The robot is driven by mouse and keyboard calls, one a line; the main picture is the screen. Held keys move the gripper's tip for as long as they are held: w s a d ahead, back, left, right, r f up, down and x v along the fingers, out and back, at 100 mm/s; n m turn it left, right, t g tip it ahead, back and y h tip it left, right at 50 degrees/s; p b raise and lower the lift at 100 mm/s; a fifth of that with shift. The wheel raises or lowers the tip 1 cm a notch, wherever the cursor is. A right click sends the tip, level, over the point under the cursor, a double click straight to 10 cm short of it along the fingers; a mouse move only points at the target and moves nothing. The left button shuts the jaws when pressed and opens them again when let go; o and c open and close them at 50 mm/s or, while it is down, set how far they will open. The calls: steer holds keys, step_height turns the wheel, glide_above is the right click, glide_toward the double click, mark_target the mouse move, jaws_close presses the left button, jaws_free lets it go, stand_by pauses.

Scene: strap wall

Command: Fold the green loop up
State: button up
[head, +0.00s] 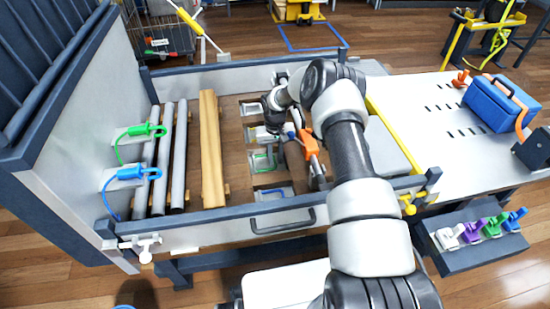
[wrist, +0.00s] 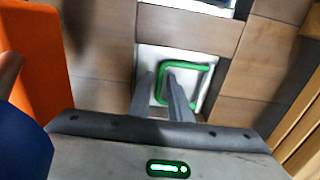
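The green loop (wrist: 207,72) is a squared ring lying against a pale plate in a recess between brown boards. In the head view the fingertips are too small to make out.
An orange part (wrist: 28,55) stands close beside my gripper, also in the head view (head: 308,143). A wooden beam (head: 211,150) and grey pipes lie to the left. Another pale recess (head: 273,194) is nearer. A dark rail (head: 260,215) edges the bed.

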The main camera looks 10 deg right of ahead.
jaws_close()
stand_by(1.1)
steer(key=shift+a+r, duration=0.1)
